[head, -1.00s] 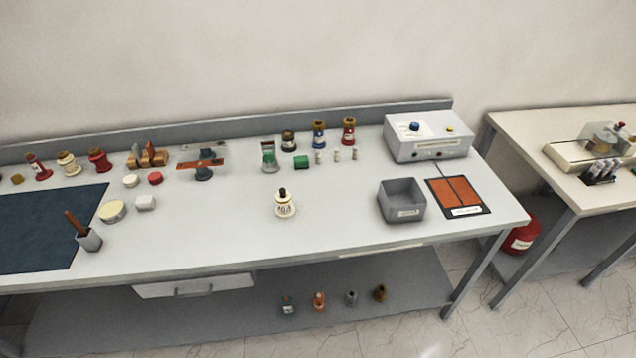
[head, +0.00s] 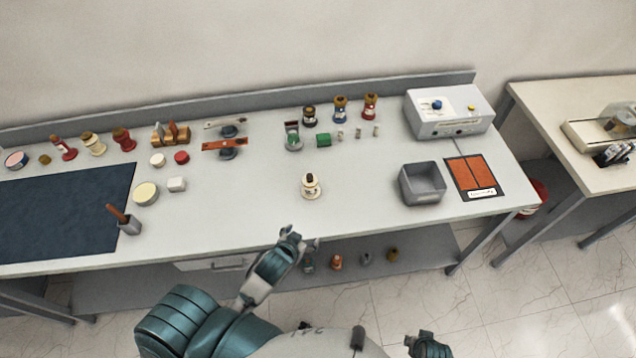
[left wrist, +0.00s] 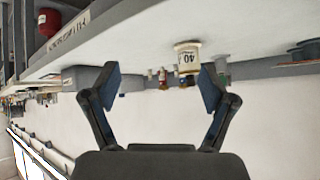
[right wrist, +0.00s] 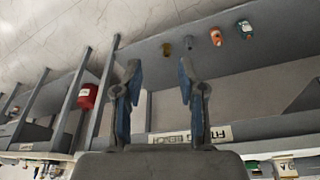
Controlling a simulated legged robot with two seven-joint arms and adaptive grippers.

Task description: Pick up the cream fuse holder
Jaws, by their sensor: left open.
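The cream fuse holder (head: 311,186), with a dark top, stands upright alone on the grey bench, right of the middle. In the left wrist view the cream fuse holder (left wrist: 187,60) shows upside down with a "40" label, beyond the fingers and near the right finger. My left gripper (head: 297,239) is at the bench's front edge, nearer to me than the holder; in its wrist view (left wrist: 158,78) it is open and empty, not touching the holder. My right gripper (head: 428,346) is low in front of the bench; in its wrist view (right wrist: 160,75) its fingers are apart and empty.
A grey bin (head: 423,185) and an orange pad (head: 469,174) lie to the right. The bench around the holder is clear.

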